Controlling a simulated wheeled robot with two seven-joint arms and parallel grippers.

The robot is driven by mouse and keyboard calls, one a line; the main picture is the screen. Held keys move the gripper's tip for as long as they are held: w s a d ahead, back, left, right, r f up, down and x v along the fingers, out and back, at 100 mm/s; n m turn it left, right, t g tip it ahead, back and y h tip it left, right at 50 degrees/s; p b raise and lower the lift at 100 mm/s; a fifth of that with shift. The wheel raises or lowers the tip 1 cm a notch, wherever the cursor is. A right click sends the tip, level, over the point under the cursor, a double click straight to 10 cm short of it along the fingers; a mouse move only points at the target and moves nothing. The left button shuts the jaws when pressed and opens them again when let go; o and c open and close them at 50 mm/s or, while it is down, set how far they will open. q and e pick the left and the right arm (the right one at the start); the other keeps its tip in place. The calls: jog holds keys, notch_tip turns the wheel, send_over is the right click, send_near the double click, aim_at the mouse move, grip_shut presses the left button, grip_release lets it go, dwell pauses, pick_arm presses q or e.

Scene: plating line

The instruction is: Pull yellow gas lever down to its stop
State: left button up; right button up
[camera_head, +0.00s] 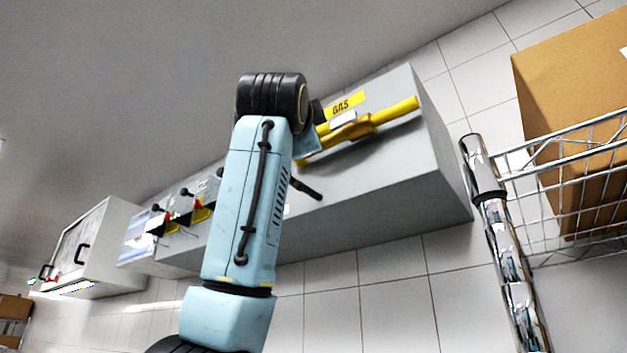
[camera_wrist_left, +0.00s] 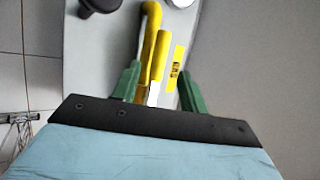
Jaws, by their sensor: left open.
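The yellow gas lever (camera_head: 385,117) is on the front of a grey metal box, just below a yellow GAS label (camera_head: 343,105). It slants up to the right in the head view. In the left wrist view the lever (camera_wrist_left: 151,45) reaches down between the green fingers of my left gripper (camera_wrist_left: 158,88). The gripper is open, with a finger on each side of the lever's near end. I cannot tell whether either finger touches it. In the head view my left wrist covers the lever's left end and hides the fingertips. My right gripper is not in view.
The grey box (camera_head: 400,165) runs along a tiled wall. A thin black handle (camera_head: 304,189) sticks out below the lever. Small switches with red and yellow parts (camera_head: 200,213) are further left. A wire shelf (camera_head: 565,185) with a cardboard box (camera_head: 570,90) stands at the right.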

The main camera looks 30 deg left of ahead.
aim_at(324, 130)
pick_arm(q)
jog(key=p+x, duration=0.4)
jog(key=x, duration=0.4)
jog(key=shift+w+a+r, duration=0.1)
jog(key=shift+w+r, duration=0.15)
jog(key=shift+c, duration=0.2)
grip_shut()
